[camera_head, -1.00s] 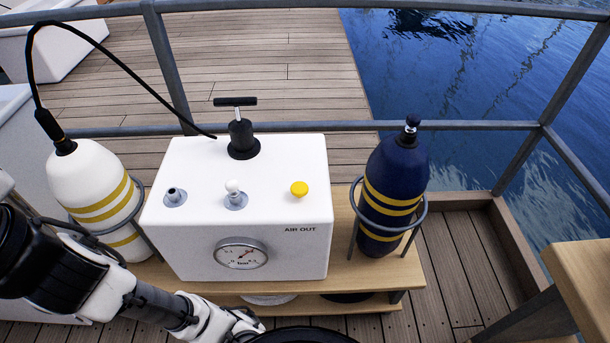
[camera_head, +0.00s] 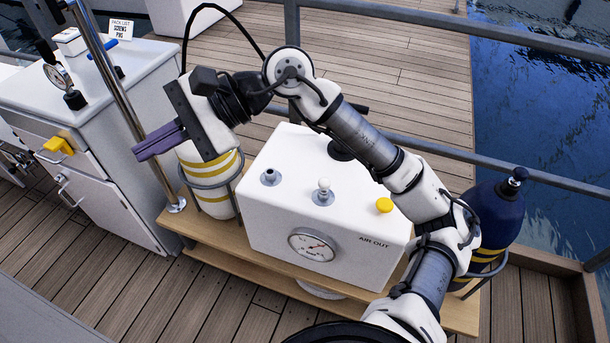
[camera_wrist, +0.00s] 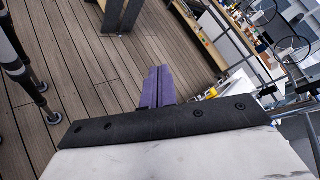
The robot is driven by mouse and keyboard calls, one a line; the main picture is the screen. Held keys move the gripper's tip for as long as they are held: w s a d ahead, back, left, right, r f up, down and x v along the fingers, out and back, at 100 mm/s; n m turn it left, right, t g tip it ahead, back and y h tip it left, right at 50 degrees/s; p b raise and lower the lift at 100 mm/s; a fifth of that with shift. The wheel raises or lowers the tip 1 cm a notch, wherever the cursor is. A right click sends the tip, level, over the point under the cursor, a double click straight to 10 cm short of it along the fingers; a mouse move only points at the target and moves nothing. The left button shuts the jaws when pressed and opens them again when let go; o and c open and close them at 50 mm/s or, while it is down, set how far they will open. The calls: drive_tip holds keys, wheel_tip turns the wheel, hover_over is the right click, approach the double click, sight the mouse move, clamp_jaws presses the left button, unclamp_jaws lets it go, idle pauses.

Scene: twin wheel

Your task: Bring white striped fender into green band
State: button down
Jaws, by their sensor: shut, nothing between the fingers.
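The white fender with yellow stripes (camera_head: 212,188) stands upright in a ring holder at the left end of the wooden bench, partly hidden behind my gripper. A black hose rises behind my arm near it. The white pump box (camera_head: 285,215) marked AIR OUT stands to its right, with a round gauge (camera_head: 313,245), a white-knobbed lever (camera_head: 323,192), a metal port (camera_head: 270,176) and a yellow button (camera_head: 384,205) on it. The gauge's band colours are too small to tell. My gripper (camera_head: 142,150), with purple fingers, is shut and empty, up and left of the fender. Its fingers also show in the wrist view (camera_wrist: 157,88).
A navy striped fender (camera_head: 493,212) stands in a ring at the bench's right end, partly behind my arm. A white cabinet (camera_head: 105,165) with a yellow handle and a metal post (camera_head: 110,90) are at left. Railings and water lie behind.

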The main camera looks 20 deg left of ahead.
drive_tip(key=w+d+f+t+h, duration=0.2)
drive_tip(key=w+d+f+t, duration=0.2)
drive_tip(key=w, duration=0.4)
drive_tip(key=t+h+p, duration=0.2)
drive_tip(key=t+h, duration=0.4)
drive_tip(key=h, duration=0.3)
hover_over(385, 203)
wheel_tip(385, 203, down, 8)
drive_tip(key=shift+r, duration=0.25)
wheel_tip(385, 203, down, 14)
drive_tip(key=p, duration=0.4)
